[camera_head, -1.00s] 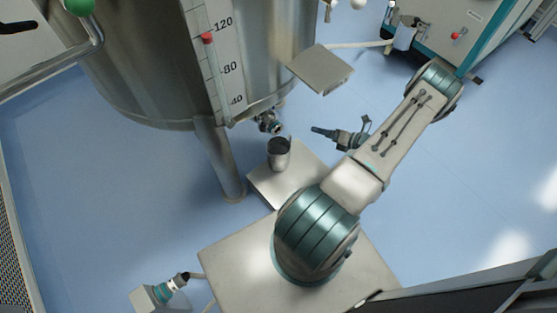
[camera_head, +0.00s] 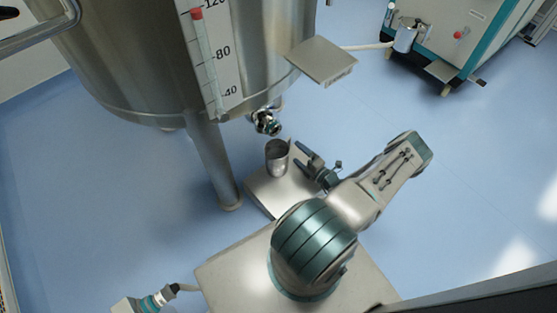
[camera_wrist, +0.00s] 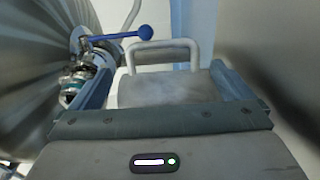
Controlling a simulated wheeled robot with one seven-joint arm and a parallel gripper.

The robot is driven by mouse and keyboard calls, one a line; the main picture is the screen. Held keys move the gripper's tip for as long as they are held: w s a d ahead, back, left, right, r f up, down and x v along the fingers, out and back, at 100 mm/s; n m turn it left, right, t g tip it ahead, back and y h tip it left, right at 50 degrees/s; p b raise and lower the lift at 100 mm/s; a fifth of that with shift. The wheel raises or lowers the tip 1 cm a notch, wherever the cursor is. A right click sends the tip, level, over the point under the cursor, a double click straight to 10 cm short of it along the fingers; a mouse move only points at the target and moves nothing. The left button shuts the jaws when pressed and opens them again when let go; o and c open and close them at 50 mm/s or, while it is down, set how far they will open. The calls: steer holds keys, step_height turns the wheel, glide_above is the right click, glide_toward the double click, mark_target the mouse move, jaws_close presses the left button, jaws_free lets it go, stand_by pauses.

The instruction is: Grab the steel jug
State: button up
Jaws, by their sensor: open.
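The steel jug (camera_head: 276,160) is a small shiny cup standing upright on a low metal platform below the tank's valve. My gripper (camera_head: 302,158) is just right of it in the head view, open, its fingers pointing at the jug. In the wrist view, a grey metal body with a loop handle, which looks like the jug (camera_wrist: 165,88), lies between the open fingers (camera_wrist: 165,85), its handle toward the top of the picture. Its lower part there is hidden by the gripper body. I see no clear grip on it, and cannot tell whether a finger touches it.
The large steel tank (camera_head: 130,70) and its leg (camera_head: 212,165) stand close behind and left. The tank's valve (camera_head: 266,122) is just above the jug; its blue lever (camera_wrist: 128,36) shows in the wrist view. The platform (camera_head: 268,194) has bare room. Blue floor lies open at right.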

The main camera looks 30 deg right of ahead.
mark_target(277, 150)
steer(key=shift+w+a, duration=0.15)
steer(key=shift+w, duration=0.7)
steer(key=w, duration=0.1)
steer(key=w+b, duration=0.1)
steer(key=w, duration=0.1)
steer(key=w+a+b, duration=0.1)
steer(key=shift+w+f, duration=0.25)
steer(key=shift+w+r+b, duration=0.15)
steer(key=shift+w+b, duration=0.15)
steer(key=shift+w, duration=0.05)
steer(key=c, duration=1.3)
steer(key=shift+r, duration=0.1)
steer(key=c, duration=0.4)
